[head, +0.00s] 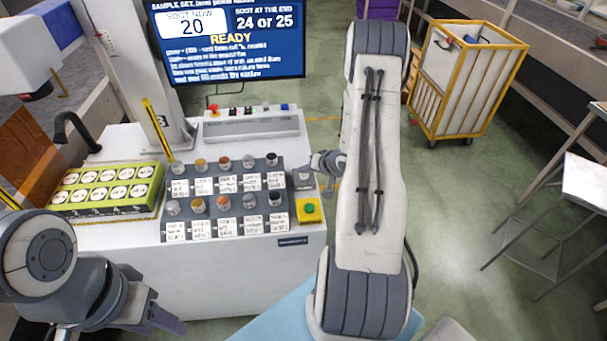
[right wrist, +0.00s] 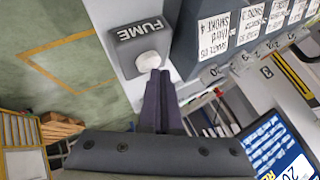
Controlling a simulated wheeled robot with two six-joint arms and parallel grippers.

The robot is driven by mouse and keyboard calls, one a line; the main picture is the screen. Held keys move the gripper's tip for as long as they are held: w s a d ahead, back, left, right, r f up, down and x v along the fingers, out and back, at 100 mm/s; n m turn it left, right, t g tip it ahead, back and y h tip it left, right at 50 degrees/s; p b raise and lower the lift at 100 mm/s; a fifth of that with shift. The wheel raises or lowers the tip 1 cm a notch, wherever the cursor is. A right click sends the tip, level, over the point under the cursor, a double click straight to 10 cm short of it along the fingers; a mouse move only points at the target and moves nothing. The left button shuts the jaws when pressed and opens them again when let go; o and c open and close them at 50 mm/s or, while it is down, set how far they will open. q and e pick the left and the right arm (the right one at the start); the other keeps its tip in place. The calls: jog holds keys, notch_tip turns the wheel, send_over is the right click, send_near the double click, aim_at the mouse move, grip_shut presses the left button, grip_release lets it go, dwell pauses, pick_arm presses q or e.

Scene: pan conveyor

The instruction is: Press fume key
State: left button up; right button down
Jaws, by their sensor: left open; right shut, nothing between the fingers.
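The fume key is a round white button (right wrist: 148,61) on a small dark grey box (right wrist: 130,40) marked FUME, in the right wrist view. In the head view the key (head: 303,175) shows small at the right edge of the white cabinet top. My right gripper (right wrist: 158,76) is shut and empty, its fingertips right at the button's lower edge; whether they touch it I cannot tell. In the head view that gripper (head: 326,163) is partly hidden by my arm. My left gripper (head: 168,318) is open and empty at the lower left, in front of the cabinet.
A yellow box with a green button (head: 309,210) sits just in front of the fume key. A dark rack of labelled jars (head: 225,235) stands to its left, with a lime-green tray (head: 108,189) further left. The screen (head: 230,45) reads READY. A yellow-framed cart (head: 465,85) stands behind.

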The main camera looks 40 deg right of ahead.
aim_at(306, 177)
jog(key=shift+f, duration=0.15)
dwell(0.4)
jog(key=shift+f, duration=0.3)
jog(key=shift+r, duration=0.1)
jog(key=shift+r+p, duration=0.35)
jog(key=shift+p, duration=0.15)
jog(key=shift+r, duration=0.1)
notch_tip(306, 177, up, 6)
jog(key=p, duration=0.6)
